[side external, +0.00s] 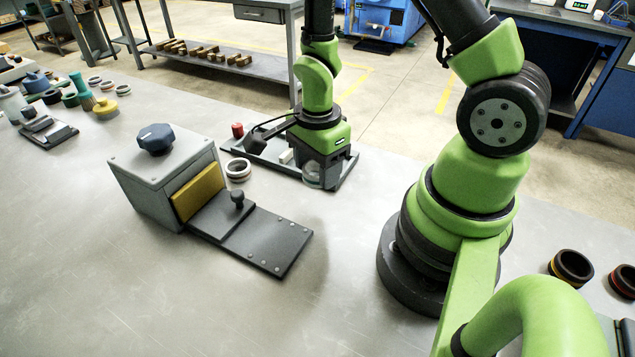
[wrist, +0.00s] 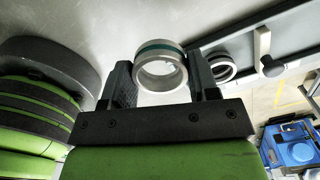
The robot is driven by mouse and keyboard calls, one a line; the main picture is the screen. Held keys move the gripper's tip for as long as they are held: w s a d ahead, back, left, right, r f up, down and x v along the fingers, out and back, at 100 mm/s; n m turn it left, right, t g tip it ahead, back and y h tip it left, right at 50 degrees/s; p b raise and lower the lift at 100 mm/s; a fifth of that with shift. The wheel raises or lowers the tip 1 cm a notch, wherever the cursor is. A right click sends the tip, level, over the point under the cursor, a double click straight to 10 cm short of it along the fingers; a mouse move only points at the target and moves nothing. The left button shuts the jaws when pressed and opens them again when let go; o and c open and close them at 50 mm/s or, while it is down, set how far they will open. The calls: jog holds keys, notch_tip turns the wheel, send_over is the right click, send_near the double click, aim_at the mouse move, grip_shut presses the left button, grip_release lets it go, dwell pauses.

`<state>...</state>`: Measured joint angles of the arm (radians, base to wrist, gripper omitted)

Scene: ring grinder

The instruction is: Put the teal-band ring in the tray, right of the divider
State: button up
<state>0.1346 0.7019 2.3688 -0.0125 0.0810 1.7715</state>
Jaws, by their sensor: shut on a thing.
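My gripper (side external: 318,178) is shut on the teal-band ring, low over the right part of the dark tray (side external: 346,170). In the side view the ring (side external: 312,174) shows only partly between the fingers. The light divider (side external: 286,156) shows just left of my gripper. I cannot tell whether the ring touches the tray floor.
A loose pale ring (side external: 238,169) lies on the bench left of the tray. A red part (side external: 237,130) stands at the tray's far left. The grinder (side external: 165,180) with its dark slide (side external: 265,235) stands to the left. The bench front is clear.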

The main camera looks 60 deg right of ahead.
jog(key=w+d+r, duration=0.2)
jog(key=w+d, duration=0.3)
jog(key=w, duration=0.4)
jog(key=w+d+r, duration=0.2)
jog(key=w+d, duration=0.2)
jog(key=w, duration=0.5)
jog(key=shift+n, duration=0.4)
jog(key=f, duration=0.9)
jog(key=shift+s+d+f, duration=0.15)
jog(key=shift+d+f, duration=0.1)
jog(key=shift+f, duration=0.1)
jog(key=o, duration=0.7)
